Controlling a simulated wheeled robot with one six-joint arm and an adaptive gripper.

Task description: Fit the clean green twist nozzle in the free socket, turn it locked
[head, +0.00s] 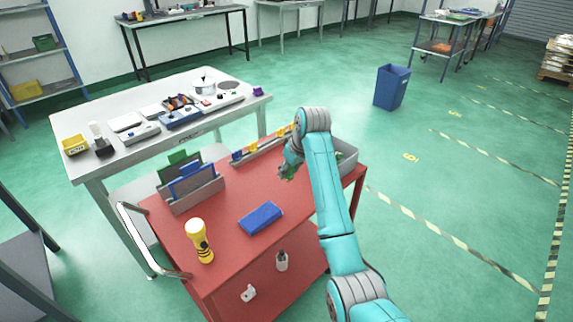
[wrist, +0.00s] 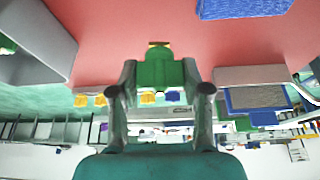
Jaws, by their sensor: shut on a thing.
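My gripper (head: 290,168) is above the far right part of the red cart top, shut on a green twist nozzle. In the wrist view, the nozzle (wrist: 158,72) sits between the two fingers (wrist: 160,88), with a small yellow tip at its end. In the head view the nozzle (head: 287,175) shows only as a small green patch. A grey rail (head: 262,152) with yellow and blue pieces stands along the cart's far edge. These pieces also show in the wrist view (wrist: 148,98), partly behind the fingers. I cannot make out the free socket.
A grey bin (head: 349,150) stands at the cart's right end, behind my arm. The red top (head: 240,180) is clear between holder and gripper.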

